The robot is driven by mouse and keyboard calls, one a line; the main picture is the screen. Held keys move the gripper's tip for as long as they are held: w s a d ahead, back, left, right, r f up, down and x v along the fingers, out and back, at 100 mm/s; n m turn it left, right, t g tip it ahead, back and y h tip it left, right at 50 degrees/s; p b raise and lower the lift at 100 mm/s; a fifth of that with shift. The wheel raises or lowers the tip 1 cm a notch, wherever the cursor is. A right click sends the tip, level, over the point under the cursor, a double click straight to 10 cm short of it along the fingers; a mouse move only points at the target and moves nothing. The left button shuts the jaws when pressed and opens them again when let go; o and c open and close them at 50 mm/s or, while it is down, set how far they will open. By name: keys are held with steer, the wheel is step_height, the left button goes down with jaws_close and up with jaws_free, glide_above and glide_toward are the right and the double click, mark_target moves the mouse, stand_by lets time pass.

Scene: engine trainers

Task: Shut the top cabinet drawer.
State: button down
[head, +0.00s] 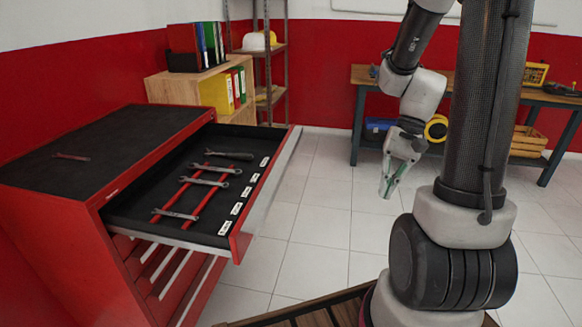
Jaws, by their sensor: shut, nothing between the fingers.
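The red tool cabinet (60,215) with a black top stands at the left in the head view. Its top drawer (270,196) is pulled out to the right, showing several wrenches (208,181) and white labels on the black lining. The drawer's pale front edge faces right, toward my arm. The lower drawers (160,268) sit in the cabinet below it. My gripper (388,188) hangs pointing down, to the right of the drawer front and apart from it. It is shut and empty, with greenish fingers.
A wooden shelf (165,88) with binders and a metal rack (258,60) stand behind the cabinet. A workbench (363,76) with tools is at the back right. Tiled floor (315,225) lies clear between the drawer and my gripper. A small tool (71,157) lies on the cabinet top.

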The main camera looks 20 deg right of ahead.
steer(key=w+a+f+m+t+y, duration=0.1)
steer(key=w+f+m+t+y, duration=0.35)
steer(key=w+f+m, duration=0.45)
steer(key=w+a+f+m+t+y, duration=0.1)
steer(key=w+f+m+t+y, duration=0.4)
steer(key=w, duration=0.6)
steer(key=w+r+m+t+y, duration=0.2)
steer(key=w+r+m, duration=0.15)
steer(key=w, duration=0.25)
steer(key=x, duration=1.3)
steer(key=shift+n, duration=0.35)
steer(key=shift+a+f, duration=0.15)
